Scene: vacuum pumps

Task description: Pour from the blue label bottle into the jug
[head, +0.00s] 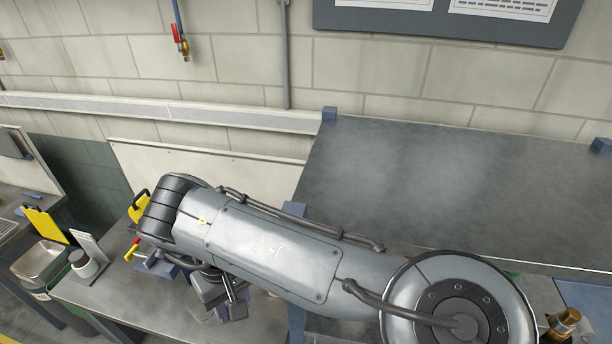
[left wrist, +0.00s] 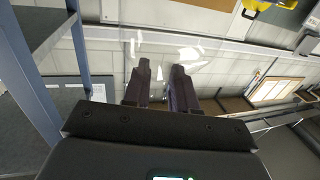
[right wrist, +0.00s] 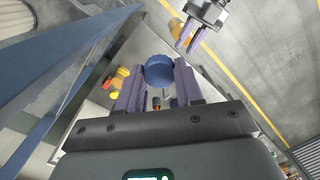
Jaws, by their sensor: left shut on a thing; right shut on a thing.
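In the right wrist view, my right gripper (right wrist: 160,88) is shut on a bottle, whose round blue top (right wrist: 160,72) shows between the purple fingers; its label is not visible. In the same view my left gripper (right wrist: 187,38) is beyond it, apart from the blue top. In the left wrist view, my left gripper (left wrist: 162,78) is shut on a clear, glassy thing with white glints (left wrist: 188,53), likely the jug; its outline is faint. In the head view a large arm of mine covers the middle, and a gripper (head: 228,308) shows partly below it; I cannot tell which.
A yellow-handled tool (head: 133,249) lies behind the arm. The raised metal table (head: 440,185) at the right is bare on top.

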